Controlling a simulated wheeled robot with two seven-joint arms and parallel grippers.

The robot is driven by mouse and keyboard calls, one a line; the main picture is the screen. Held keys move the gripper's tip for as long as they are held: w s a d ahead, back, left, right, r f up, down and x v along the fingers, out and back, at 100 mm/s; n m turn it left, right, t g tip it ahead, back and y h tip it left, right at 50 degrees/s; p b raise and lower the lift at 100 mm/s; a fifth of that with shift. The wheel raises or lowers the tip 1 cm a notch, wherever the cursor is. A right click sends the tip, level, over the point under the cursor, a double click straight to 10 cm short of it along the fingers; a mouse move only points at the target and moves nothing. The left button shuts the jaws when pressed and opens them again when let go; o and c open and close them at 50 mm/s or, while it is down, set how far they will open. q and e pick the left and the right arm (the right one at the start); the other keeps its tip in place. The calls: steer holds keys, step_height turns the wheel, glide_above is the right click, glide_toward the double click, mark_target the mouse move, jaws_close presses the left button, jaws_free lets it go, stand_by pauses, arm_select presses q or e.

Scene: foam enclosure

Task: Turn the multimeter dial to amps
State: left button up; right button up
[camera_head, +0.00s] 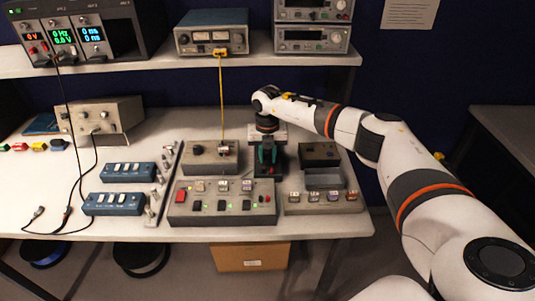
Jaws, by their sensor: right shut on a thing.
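My right gripper (267,152) reaches in from the right and points down at the middle of the bench. Its dark teal fingers are shut on the dial of what looks like the multimeter (267,172), a small dark device between two grey boxes. The fingers and wrist cover the dial, so I cannot read its setting. My left gripper is not in view.
A grey control panel (222,207) with several switches stands in front, with a smaller box (212,158) behind it. Another switch panel (322,201) is to the right. Blue switch boxes (128,172) and loose cables lie left. A shelf (180,67) with instruments runs behind.

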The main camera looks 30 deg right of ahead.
mark_target(267, 157)
steer(key=shift+r, duration=0.15)
steer(key=o, duration=1)
step_height(267, 157, up, 12)
steer(key=b, duration=0.3)
steer(key=shift+f, duration=0.2)
